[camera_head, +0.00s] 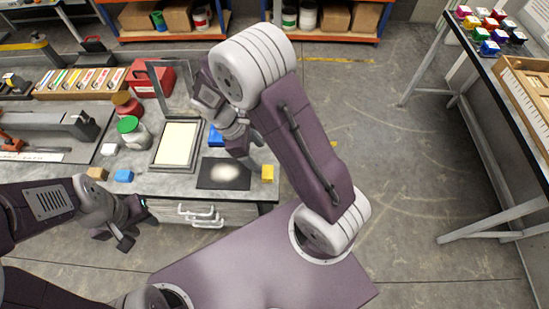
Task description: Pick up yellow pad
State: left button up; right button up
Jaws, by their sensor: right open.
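My right gripper (253,163) is open, above the black sheet and just left of the pad, pointing down towards the bench. It seems empty, and its fingers are partly hidden by its own wrist.
The black sheet (223,174), a framed screen (176,142), a green-lidded jar (133,131), a blue block (123,176) and a brown block (97,173) are on the bench. A blue item (215,137) stands behind the sheet. Open floor lies to the right.

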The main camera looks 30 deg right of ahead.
aim_at(267, 171)
jog(key=f, duration=0.1)
jog(key=s+f, duration=0.1)
jog(key=shift+f, duration=0.4)
jog(key=shift+d+f, duration=0.2)
jog(key=shift+f, duration=0.05)
jog(key=x, duration=0.4)
jog(key=shift+s+a+f+p, duration=0.1)
jog(key=shift+s+a+p, duration=0.2)
jog(key=shift+s+p, duration=0.1)
jog(key=shift+w+d+f, duration=0.1)
jog(key=shift+d+f, duration=0.25)
jog(key=shift+f, duration=0.05)
pick_arm(q)
jog(key=shift+s+a+r, duration=0.1)
jog(key=shift+a+r, duration=0.4)
jog(key=shift+a, duration=0.1)
pick_arm(e)
jog(key=shift+a, duration=0.1)
jog(key=c, duration=1.4)
